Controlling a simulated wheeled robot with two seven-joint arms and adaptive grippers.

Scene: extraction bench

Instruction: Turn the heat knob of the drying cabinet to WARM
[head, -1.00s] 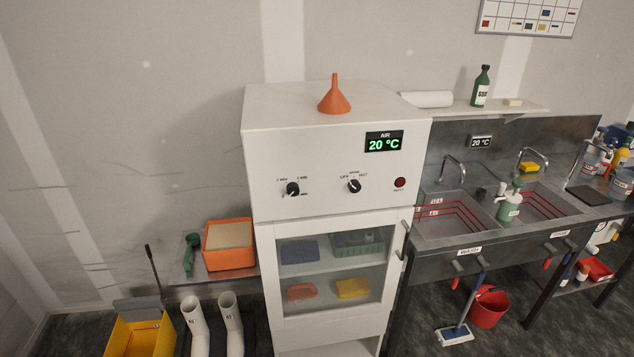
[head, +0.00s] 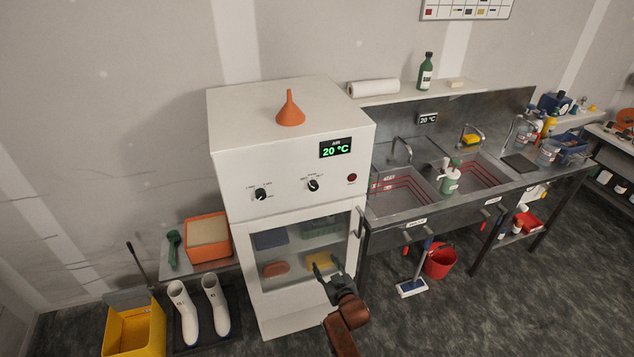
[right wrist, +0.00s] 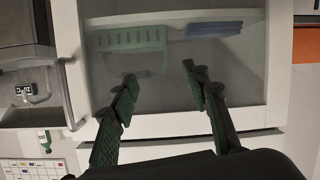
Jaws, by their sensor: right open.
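The white drying cabinet (head: 226,170) stands in the middle of the head view, its glass door shut. Its heat knob (head: 313,185) is a small black dial under the green 20 °C display (head: 337,149); its labels are too small to read surely. A second black knob (head: 261,194) sits to its left, a red button (head: 352,178) to its right. My right gripper (head: 325,269) is open and empty in front of the lower door, well below the knobs. In the right wrist view its two fingers (right wrist: 158,85) are apart before the door glass. My left gripper is not in view.
An orange funnel (head: 290,110) stands on the cabinet top. The door handle (head: 361,222) is at the door's right edge. A steel sink bench (head: 385,240) stands to the right. Boots (head: 184,310), a yellow bucket (head: 135,332) and an orange box (head: 208,237) are at left.

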